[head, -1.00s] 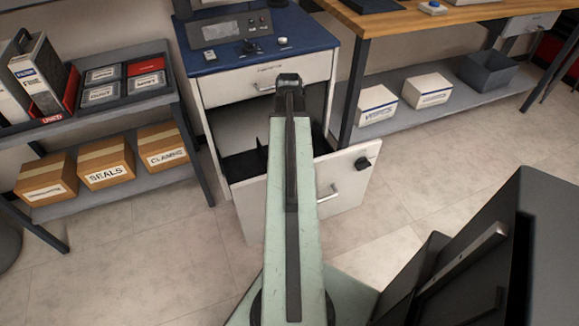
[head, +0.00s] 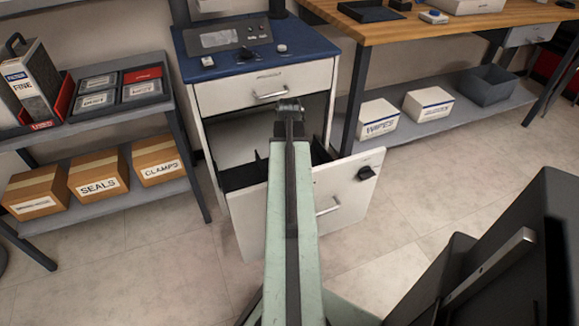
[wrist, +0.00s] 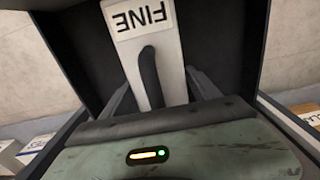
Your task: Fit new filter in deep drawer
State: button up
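In the wrist view a filter (wrist: 168,62) with a pale face, a FINE label upside down and a dark loop handle (wrist: 150,75) stands inside a dark-walled compartment. My gripper (wrist: 163,92) has its two grey fingers apart, one on each side of the handle; I see gaps between them and the handle. In the head view the deep drawer (head: 345,195) is pulled out of the cabinet, and my arm reaches over its front. The gripper and the filter are hidden there behind my arm and the drawer front.
Another FINE filter (head: 30,88) stands in a red-edged holder on the left shelf, above several cartons (head: 98,187). The shallow drawer (head: 265,88) above is shut. A wipes box (head: 378,120) is on the right lower shelf.

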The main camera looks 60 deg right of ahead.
jog(key=shift+o, duration=0.3)
notch_tip(320, 180, up, 13)
jog(key=p, duration=1.2)
jog(key=shift+f+p, duration=0.2)
jog(key=shift+p, duration=0.1)
jog(key=shift+f, duration=0.15)
jog(key=shift+w+a, duration=0.1)
jog(key=w+a+n, duration=0.2)
jog(key=w+a, duration=1)
jog(key=w+a+n, duration=0.1)
jog(key=w+a, duration=0.2)
jog(key=a, duration=0.9)
jog(key=w+a+n, duration=0.2)
jog(key=w+a, duration=0.1)
jog(key=a, duration=0.9)
jog(key=w+a+n, duration=0.2)
jog(key=w+a, duration=0.1)
jog(key=a, duration=0.9)
jog(key=shift+w+a, duration=0.35)
